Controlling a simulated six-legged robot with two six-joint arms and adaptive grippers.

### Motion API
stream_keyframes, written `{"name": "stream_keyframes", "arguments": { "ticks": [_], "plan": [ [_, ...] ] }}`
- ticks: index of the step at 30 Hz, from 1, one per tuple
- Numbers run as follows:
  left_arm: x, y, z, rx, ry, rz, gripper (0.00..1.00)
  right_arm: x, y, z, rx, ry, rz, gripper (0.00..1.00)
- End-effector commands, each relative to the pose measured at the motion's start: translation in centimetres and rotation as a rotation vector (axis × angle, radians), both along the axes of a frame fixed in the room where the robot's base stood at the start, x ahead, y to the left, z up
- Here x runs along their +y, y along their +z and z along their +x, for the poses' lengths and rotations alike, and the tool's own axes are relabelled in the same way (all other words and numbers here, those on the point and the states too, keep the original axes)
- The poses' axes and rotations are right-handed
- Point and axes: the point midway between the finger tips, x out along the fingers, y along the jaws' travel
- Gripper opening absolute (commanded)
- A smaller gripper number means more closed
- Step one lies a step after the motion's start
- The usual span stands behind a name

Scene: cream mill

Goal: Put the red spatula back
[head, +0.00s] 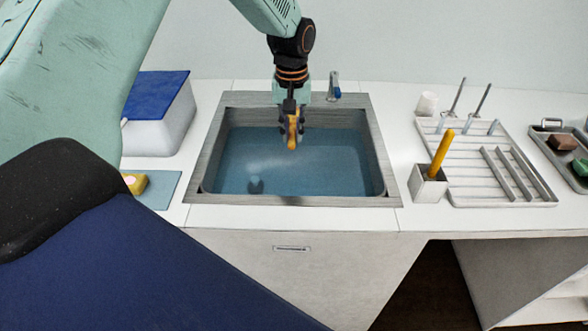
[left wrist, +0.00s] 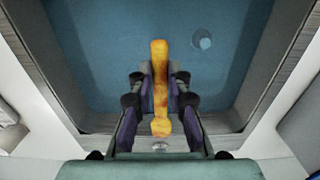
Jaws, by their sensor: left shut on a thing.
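My left gripper (head: 291,135) is shut on a long yellow-orange tool (head: 292,130) above the sink. In the left wrist view the tool (left wrist: 160,62) lies between the fingers of the gripper (left wrist: 160,85), with reddish-brown patches along it. I cannot tell whether it is a spatula. I see no clearly red spatula. A small grey holder (head: 428,190) stands right of the sink with a yellow-orange stick (head: 441,152) upright in it. My right gripper is not in view.
The sink (head: 215,150) holds blue water (head: 320,165), with a round drain-like spot in it. A white drying rack (head: 470,180) stands on the right, a tray (head: 548,130) with blocks beyond it. A blue-lidded box (head: 160,130) and yellow sponge (head: 135,183) are left.

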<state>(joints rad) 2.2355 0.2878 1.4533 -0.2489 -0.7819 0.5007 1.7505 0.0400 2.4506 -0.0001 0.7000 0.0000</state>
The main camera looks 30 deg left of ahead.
Motion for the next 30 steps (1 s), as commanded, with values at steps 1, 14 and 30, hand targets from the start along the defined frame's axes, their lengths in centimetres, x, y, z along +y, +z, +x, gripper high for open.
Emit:
{"name": "stream_keyframes", "arguments": {
  "ticks": [1, 14, 30],
  "plan": [
    [0.0, -0.7, 0.0, 0.001, 0.0, 0.0, 0.0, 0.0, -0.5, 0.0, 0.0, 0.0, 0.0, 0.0],
    [-0.1, -4.7, 0.1, 0.002, 0.0, 0.0, 0.0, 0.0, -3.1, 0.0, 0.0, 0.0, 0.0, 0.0],
    [-0.1, -13.1, 0.3, 0.001, -0.001, 0.001, 0.0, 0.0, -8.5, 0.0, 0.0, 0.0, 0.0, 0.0]
  ]
}}
